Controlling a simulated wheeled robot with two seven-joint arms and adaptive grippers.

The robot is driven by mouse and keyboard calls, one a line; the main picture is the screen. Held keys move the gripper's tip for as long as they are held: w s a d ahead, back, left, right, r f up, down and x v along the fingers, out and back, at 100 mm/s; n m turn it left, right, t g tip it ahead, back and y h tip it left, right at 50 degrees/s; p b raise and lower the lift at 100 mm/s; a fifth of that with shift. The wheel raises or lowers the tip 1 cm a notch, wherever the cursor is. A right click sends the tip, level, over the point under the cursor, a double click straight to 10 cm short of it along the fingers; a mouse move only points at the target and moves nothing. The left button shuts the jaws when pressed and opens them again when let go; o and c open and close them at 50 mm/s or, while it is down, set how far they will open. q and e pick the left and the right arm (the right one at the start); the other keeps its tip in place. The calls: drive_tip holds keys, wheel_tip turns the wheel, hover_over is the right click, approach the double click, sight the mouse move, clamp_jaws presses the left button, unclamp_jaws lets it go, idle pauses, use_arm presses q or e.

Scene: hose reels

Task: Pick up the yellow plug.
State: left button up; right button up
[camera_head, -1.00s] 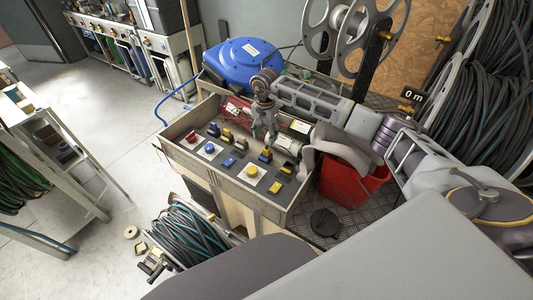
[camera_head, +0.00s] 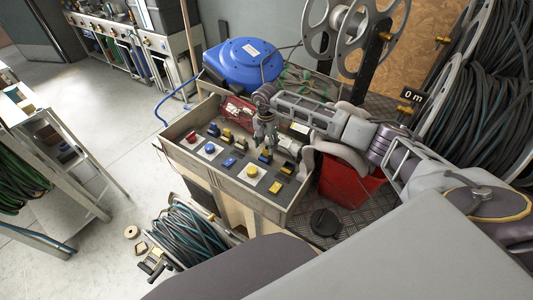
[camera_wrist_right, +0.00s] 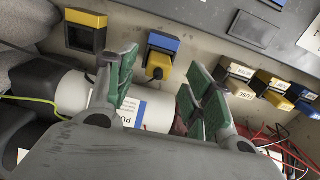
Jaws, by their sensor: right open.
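In the head view, several small yellow pieces lie in the grey tray (camera_head: 222,178): a round one on a white square (camera_head: 252,171), a flat one (camera_head: 276,187) and a yellow-and-black one (camera_head: 287,169). I cannot tell which is the yellow plug. My right gripper (camera_head: 268,145) is open and empty, pointing down above the tray's middle. In the right wrist view, its green-padded fingers (camera_wrist_right: 163,88) stand apart. A yellow-and-blue piece (camera_wrist_right: 159,58) shows between and beyond them; a yellow-and-black piece (camera_wrist_right: 86,30) is at upper left. My left gripper is not in view.
A white labelled cylinder (camera_wrist_right: 143,113) lies close under the fingers. Yellow fuse boxes (camera_wrist_right: 275,85) sit to the right. In the head view, a blue hose reel (camera_head: 243,62) stands behind the tray, and a red bin (camera_head: 345,187) is to its right.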

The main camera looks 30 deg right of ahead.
sight(266, 148)
wheel_tip(266, 148, down, 3)
drive_tip(key=shift+d+r, duration=0.1)
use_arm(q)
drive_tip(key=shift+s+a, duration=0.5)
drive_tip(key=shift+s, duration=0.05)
use_arm(e)
drive_tip(key=shift+f, duration=0.35)
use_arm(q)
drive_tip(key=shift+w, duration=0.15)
